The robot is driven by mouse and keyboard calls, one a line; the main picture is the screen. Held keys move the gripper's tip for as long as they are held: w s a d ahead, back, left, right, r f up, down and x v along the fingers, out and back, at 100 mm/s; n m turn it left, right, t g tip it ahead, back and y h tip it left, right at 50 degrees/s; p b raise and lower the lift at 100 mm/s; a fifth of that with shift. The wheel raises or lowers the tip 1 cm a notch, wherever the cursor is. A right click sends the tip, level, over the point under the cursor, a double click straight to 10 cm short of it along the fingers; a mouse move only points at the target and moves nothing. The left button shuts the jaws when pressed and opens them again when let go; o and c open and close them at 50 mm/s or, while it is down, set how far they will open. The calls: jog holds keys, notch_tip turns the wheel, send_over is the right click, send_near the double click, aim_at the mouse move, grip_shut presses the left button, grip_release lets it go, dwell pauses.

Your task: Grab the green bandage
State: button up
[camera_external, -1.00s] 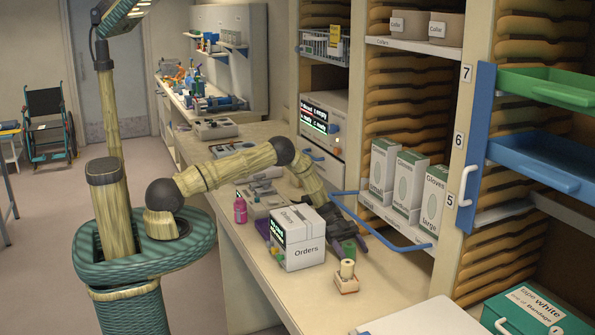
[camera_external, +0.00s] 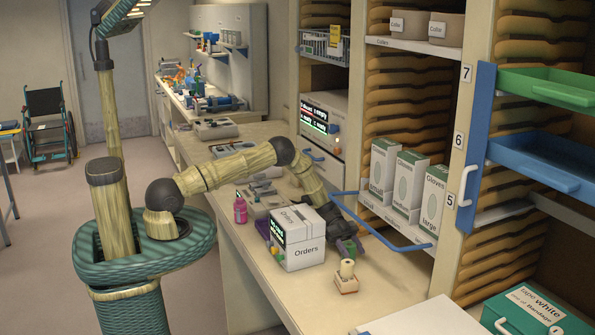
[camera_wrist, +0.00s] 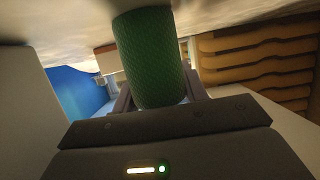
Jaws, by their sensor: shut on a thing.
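The green bandage (camera_wrist: 150,55) is a textured green roll that fills the upper middle of the wrist view, upright between my fingers. My gripper (camera_wrist: 158,97) is shut on it, with a dark finger on either side. In the external view, my gripper (camera_external: 348,247) is low over the counter, just right of the white Orders box. Only a little green of the bandage shows there between the fingers. I cannot tell whether the bandage still touches the counter.
The white Orders box (camera_external: 303,254) stands close to my gripper on the left. A cream roll on a small base (camera_external: 346,283) stands just in front. Glove boxes (camera_external: 407,188) and a blue rail (camera_external: 385,232) are behind to the right. The pink bottle (camera_external: 240,209) is farther left.

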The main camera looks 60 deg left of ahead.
jog(key=r+b+v, duration=0.1)
jog(key=b+v, duration=0.1)
jog(key=v, duration=0.6)
jog(key=d+r+b+v, duration=0.1)
jog(key=b+v, duration=0.2)
jog(key=v, duration=0.5)
jog(key=shift+r, duration=0.25)
